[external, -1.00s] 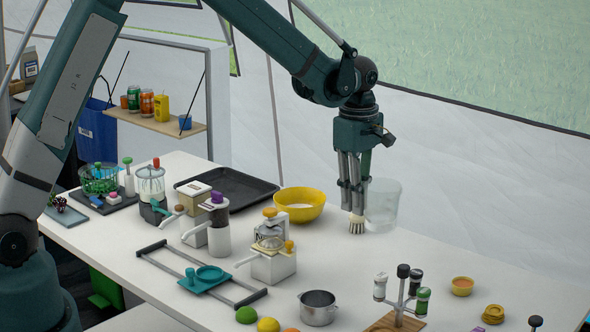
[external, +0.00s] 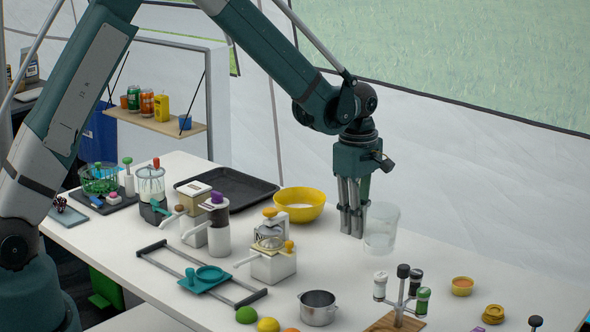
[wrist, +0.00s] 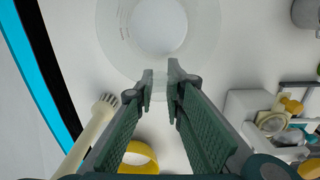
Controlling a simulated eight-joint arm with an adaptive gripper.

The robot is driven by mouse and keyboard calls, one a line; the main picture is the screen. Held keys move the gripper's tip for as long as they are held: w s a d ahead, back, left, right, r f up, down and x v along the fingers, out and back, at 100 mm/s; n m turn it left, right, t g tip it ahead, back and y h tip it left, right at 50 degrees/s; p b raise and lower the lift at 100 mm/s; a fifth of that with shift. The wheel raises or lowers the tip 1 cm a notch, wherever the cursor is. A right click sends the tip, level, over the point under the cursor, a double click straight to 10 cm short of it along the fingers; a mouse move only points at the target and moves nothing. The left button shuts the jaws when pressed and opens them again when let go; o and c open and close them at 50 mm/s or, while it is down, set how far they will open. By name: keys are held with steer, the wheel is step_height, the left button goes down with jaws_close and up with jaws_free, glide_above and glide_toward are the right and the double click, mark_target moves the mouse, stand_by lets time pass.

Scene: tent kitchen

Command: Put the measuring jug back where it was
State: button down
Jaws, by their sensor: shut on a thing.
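The measuring jug (external: 382,230) is clear and see-through, and it is upright at the right of my gripper in the external view. My gripper (external: 353,229) points down and is shut on the jug's near wall. In the wrist view the fingertips (wrist: 162,84) pinch the rim of the jug (wrist: 205,40), and I look down into it. The jug's base is at or just above the white table; I cannot tell whether it touches.
A yellow bowl (external: 300,205) is left of my gripper. A press (external: 270,262), a pot (external: 318,308) and a spice rack (external: 402,300) stand nearer.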

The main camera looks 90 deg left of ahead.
steer(key=shift+f, duration=0.25)
steer(key=shift+f, duration=1.8)
steer(key=shift+f+b, duration=0.2)
steer(key=shift+b, duration=0.2)
steer(key=c, duration=2.4)
jaws_free()
steer(key=shift+r, duration=0.15)
step_height(320, 180, up, 12)
steer(key=p, duration=0.1)
steer(key=shift+p, duration=0.35)
steer(key=shift+s, duration=0.1)
